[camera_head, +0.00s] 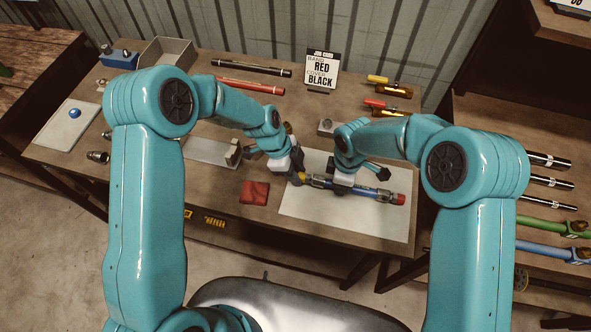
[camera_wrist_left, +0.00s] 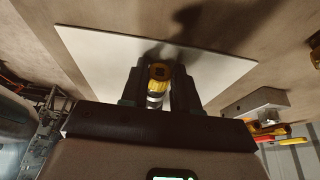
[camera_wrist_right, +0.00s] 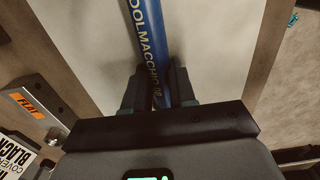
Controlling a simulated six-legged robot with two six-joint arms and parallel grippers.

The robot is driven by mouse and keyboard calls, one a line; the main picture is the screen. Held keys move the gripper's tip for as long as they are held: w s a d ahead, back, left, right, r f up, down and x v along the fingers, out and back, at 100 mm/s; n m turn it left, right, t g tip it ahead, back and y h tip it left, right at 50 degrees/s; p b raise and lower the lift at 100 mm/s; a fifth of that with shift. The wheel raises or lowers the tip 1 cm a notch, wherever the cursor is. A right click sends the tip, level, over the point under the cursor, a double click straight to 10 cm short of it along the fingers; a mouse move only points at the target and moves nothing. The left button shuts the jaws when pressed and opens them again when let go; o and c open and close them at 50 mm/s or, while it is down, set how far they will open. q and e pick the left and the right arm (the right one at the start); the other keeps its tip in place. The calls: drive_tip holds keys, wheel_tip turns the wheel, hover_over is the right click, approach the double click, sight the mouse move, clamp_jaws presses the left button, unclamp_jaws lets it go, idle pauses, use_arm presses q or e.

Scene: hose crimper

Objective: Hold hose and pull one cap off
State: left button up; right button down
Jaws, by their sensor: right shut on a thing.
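A blue hose (camera_head: 322,183) is held over the white mat (camera_head: 300,214), with a red cap (camera_head: 399,198) on its right end and a yellow cap at its left end. My right gripper (camera_head: 342,186) is shut on the hose near its middle; the blue, lettered hose (camera_wrist_right: 150,50) runs between its fingers in the right wrist view. My left gripper (camera_head: 297,177) is at the yellow end. In the left wrist view its fingers stand open on both sides of the yellow cap (camera_wrist_left: 160,72), with metal fitting below. Whether a finger touches the cap is unclear.
A black hose (camera_head: 252,68) and a red hose (camera_head: 250,85) lie at the back. A grey bin (camera_head: 167,52) stands back left.

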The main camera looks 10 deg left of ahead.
use_arm(q)
clamp_jaws()
drive_tip(key=shift+a, duration=0.8)
idle(0.5)
drive_tip(key=shift+a, duration=1.35)
drive_tip(key=shift+r, duration=2.55)
use_arm(e)
drive_tip(key=c, duration=0.8)
unclamp_jaws()
drive_tip(key=shift+c, duration=0.2)
wheel_tip(320, 180, up, 12)
